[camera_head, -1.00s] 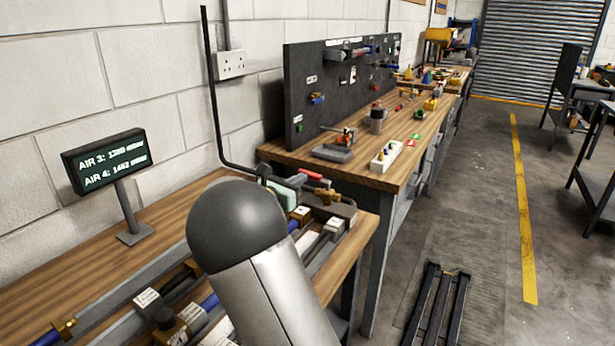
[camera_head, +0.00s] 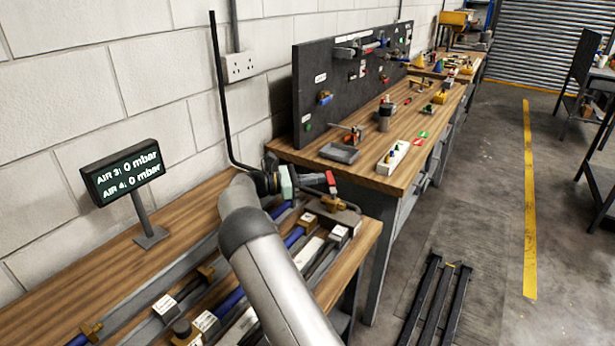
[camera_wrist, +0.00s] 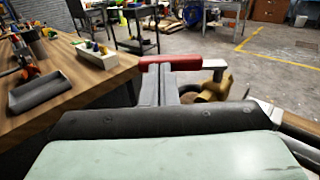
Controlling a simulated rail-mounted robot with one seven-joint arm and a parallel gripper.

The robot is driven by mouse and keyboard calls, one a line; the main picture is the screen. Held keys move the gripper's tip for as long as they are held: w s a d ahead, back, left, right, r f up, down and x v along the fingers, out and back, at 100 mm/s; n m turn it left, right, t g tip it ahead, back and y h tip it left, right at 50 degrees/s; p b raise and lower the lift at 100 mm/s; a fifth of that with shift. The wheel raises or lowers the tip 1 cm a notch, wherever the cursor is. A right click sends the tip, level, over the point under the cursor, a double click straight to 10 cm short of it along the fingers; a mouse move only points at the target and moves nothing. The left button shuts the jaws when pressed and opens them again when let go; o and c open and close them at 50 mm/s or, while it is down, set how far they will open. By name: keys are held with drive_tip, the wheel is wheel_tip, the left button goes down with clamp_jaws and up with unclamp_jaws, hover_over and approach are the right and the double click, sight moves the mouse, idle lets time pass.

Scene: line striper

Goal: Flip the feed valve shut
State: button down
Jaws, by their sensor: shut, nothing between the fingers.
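The feed valve has a red lever grip (camera_head: 331,183) and a brass body (camera_head: 334,202) at the far end of the near bench. In the wrist view the red grip (camera_wrist: 180,62) lies crosswise just beyond my fingertips, with a pale metal lever arm to its right and the brass body (camera_wrist: 213,88) below. My gripper (camera_head: 318,179) is shut and empty, its fingers pointing at the grip. It also shows in the wrist view (camera_wrist: 158,72). I cannot tell whether the fingertips touch the grip. The display (camera_head: 124,172) reads AIR 3: 0 mbar and AIR 4: 0 mbar.
Pipes and fittings (camera_head: 205,320) run along the near bench under my arm. A second bench (camera_head: 400,160) with a grey tray (camera_head: 339,153) and a white block (camera_head: 393,155) stands beyond. A dark pegboard (camera_head: 350,80) backs it. The floor to the right is mostly clear.

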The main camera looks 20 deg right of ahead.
drive_tip(key=shift+s+d+p, duration=0.15)
drive_tip(key=shift+d+p, duration=0.35)
drive_tip(key=shift+d, duration=2.2)
drive_tip(key=w+a+b, duration=0.2)
drive_tip(key=w+a, duration=0.1)
drive_tip(key=a, duration=1.4)
drive_tip(key=shift+b, duration=0.4)
